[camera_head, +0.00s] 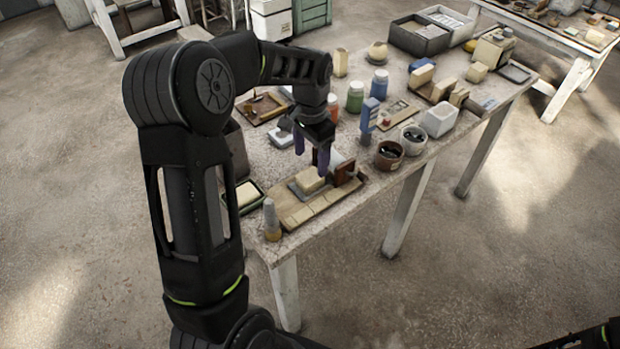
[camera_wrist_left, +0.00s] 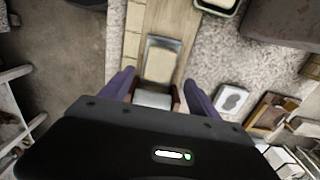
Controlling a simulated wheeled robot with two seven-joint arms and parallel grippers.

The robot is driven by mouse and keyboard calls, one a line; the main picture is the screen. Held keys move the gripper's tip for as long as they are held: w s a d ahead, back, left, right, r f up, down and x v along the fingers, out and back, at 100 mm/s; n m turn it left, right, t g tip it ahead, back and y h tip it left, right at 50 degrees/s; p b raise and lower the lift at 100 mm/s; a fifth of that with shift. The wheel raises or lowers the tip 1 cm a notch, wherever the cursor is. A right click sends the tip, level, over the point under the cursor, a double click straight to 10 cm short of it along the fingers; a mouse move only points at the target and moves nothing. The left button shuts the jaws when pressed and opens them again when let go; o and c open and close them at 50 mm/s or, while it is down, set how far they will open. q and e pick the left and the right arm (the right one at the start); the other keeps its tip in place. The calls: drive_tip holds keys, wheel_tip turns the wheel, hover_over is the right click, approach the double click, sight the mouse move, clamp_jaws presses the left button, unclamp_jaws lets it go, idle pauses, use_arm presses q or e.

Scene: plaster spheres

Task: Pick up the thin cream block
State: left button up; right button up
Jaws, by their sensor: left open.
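A thin cream block (camera_head: 310,179) lies on a grey plate (camera_head: 297,190) on a wooden board (camera_head: 296,214) near the table's front corner. In the left wrist view, the cream block (camera_wrist_left: 163,62) lies ahead of the fingers, above the middle of the picture. My left gripper (camera_head: 311,152) is open and empty, pointing down above and just behind the block. Its two purple fingers (camera_wrist_left: 160,95) stand wide apart in the left wrist view, not touching the block. My right gripper is not in view.
A brown block (camera_head: 346,172) stands right of the cream block. A green-rimmed tray (camera_head: 258,204) and a grey upright cylinder (camera_head: 271,220) are at the left. Jars, including a green one (camera_head: 355,97), and several other cream blocks stand farther back. The floor in front is clear.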

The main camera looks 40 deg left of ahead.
sight(310, 176)
use_arm(q)
drive_tip(key=shift+f, duration=1)
drive_tip(key=f, duration=0.1)
drive_tip(key=f+p, duration=0.1)
drive_tip(key=f, duration=0.2)
drive_tip(key=shift+s+p, duration=0.25)
drive_tip(key=shift+p, duration=0.05)
drive_tip(key=shift+f, duration=0.65)
drive_tip(key=shift+c, duration=0.3)
clamp_jaws()
